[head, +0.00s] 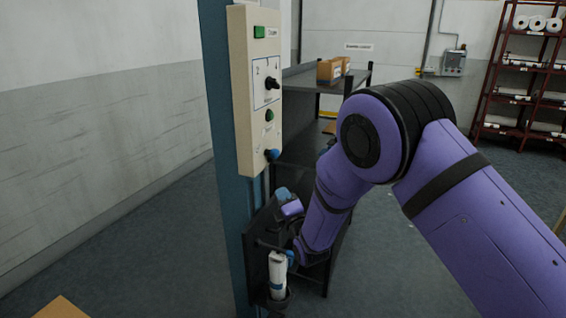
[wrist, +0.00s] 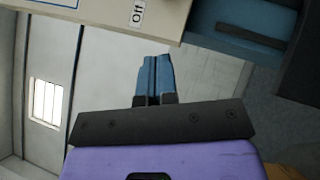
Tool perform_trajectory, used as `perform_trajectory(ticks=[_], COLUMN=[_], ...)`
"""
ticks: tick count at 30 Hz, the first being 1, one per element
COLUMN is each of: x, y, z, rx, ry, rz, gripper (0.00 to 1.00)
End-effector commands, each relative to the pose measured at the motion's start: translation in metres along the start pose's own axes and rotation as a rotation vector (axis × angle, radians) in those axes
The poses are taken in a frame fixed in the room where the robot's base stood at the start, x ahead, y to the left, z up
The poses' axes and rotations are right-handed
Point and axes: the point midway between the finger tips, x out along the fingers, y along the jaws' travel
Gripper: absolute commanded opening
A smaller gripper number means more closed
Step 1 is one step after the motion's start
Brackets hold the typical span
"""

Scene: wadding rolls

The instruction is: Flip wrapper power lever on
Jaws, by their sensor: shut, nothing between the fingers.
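A beige control panel (head: 254,95) is fixed to a blue post. Near its lower end is a small lever with a blue knob (head: 273,154), which I take to be the power lever; its exact position is hard to read. My gripper (head: 282,193) is just below the panel, apart from the lever. In the wrist view my gripper (wrist: 153,62) has its blue fingers together with nothing between them. The panel (wrist: 100,14) crosses the top there, with an "Off" label (wrist: 137,13); the lever is not visible in that view.
The panel also carries a black selector knob (head: 272,84) and a green button (head: 269,115). A dark shelf with cardboard boxes (head: 330,70) stands behind.

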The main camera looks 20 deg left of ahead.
Motion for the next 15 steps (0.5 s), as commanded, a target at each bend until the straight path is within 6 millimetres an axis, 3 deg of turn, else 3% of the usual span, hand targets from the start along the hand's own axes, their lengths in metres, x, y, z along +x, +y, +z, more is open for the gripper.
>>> perform_trajectory(ticks=[10,15], x=[0.001,0.015], y=[0.0,0.0], z=[0.0,0.0], rx=[0.0,0.001], ry=[0.0,-0.001], rz=[0.001,0.002], gripper=[0.0,0.0])
